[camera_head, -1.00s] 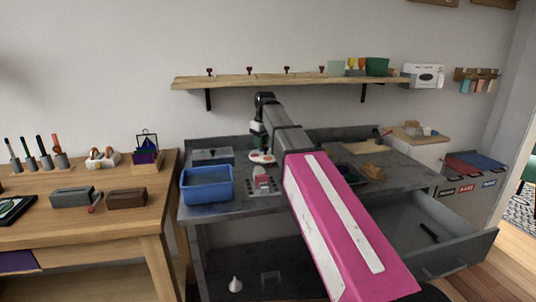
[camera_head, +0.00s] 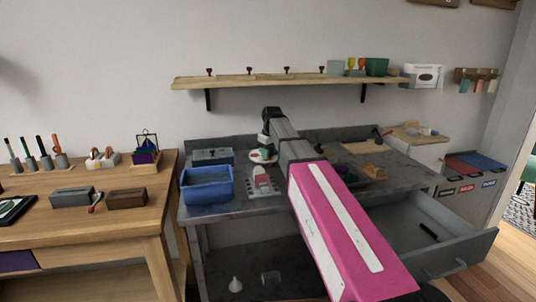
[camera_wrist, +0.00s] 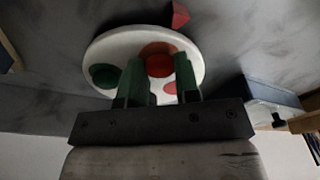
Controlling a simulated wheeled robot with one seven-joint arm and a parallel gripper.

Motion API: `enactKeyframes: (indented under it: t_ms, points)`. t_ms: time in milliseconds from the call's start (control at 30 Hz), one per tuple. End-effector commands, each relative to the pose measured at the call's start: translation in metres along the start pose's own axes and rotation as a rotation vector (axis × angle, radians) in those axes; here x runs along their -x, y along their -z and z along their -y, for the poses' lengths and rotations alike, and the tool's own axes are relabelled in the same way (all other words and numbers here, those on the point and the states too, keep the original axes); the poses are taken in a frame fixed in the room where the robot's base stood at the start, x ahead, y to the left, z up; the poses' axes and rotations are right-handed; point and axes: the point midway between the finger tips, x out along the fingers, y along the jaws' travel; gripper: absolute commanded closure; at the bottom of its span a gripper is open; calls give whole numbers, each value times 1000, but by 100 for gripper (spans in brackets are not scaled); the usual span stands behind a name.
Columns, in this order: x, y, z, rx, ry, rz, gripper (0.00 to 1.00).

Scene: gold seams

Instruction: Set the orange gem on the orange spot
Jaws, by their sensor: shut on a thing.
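A white round plate (camera_wrist: 108,45) lies on the grey worktop, with a green spot (camera_wrist: 104,76), a brownish-orange spot (camera_wrist: 155,47) and a red patch (camera_wrist: 170,88) partly hidden by a finger. In the head view the plate (camera_head: 257,159) is beyond the blue bin. My gripper (camera_wrist: 160,72) has green fingers and is shut on the orange gem (camera_wrist: 159,66), which looks reddish-orange. The gem is in front of the orange spot in the wrist view; I cannot tell whether it touches the plate. In the head view my gripper (camera_head: 266,143) is low over the plate.
A red piece (camera_wrist: 181,14) lies on the worktop just past the plate's rim. A blue bin (camera_head: 208,190) stands left of the plate, and a pale stand with a red block (camera_head: 262,180) stands in front. An open drawer (camera_head: 440,235) juts out at the right.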

Motion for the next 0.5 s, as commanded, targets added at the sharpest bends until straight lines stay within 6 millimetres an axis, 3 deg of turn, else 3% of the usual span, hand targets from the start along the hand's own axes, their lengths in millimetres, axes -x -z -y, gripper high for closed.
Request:
enactKeyframes:
  t_ms: [133,167,200,500]
  points:
    - [-4,0,0,0,0,0,92]
    - [-3,0,0,0,0,0,60]
    - [-3,0,0,0,0,0,47]
    - [-3,0,0,0,0,0,45]
